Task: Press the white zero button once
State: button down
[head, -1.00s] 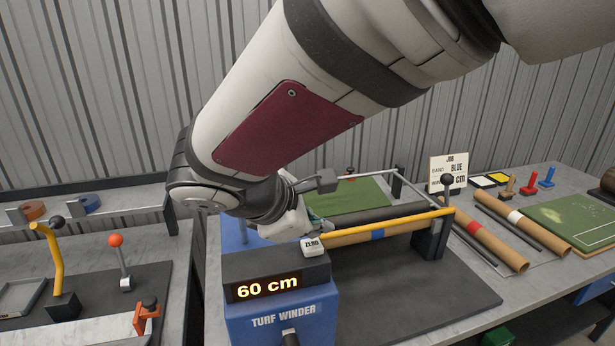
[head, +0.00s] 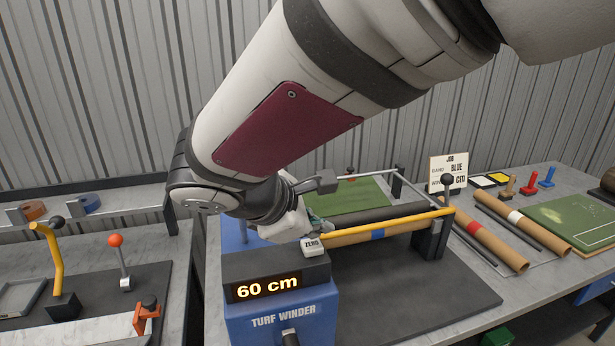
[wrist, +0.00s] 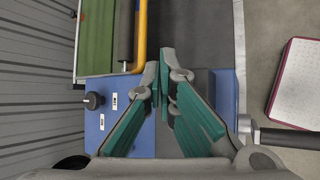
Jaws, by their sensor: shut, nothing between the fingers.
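The white zero button (head: 312,247), lettered ZERO, sits on top of the blue turf winder (head: 262,322) beside its display, which reads 60 cm. My gripper (head: 322,228) is just behind and above the button in the head view, partly hidden by my wrist. In the wrist view its teal-padded fingers (wrist: 165,75) are shut with nothing between them, over the winder's dark top. The button cannot be made out in the wrist view. Whether the fingertips touch it cannot be told.
A yellow bar (head: 400,220) and a brown roller with a blue band (head: 350,236) lie close to the right of my gripper. A job card (head: 447,173) stands behind. Levers (head: 118,258) stand on the left bench.

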aim_at(315, 246)
jog(key=shift+f, duration=0.4)
jog(key=shift+f+b, duration=0.35)
jog(key=shift+f, duration=0.15)
dwell(0.7)
dwell(0.3)
jog(key=shift+r+p, duration=0.7)
jog(key=shift+r, duration=0.25)
jog(key=shift+r+p, duration=1.65)
jog(key=shift+r, duration=0.9)
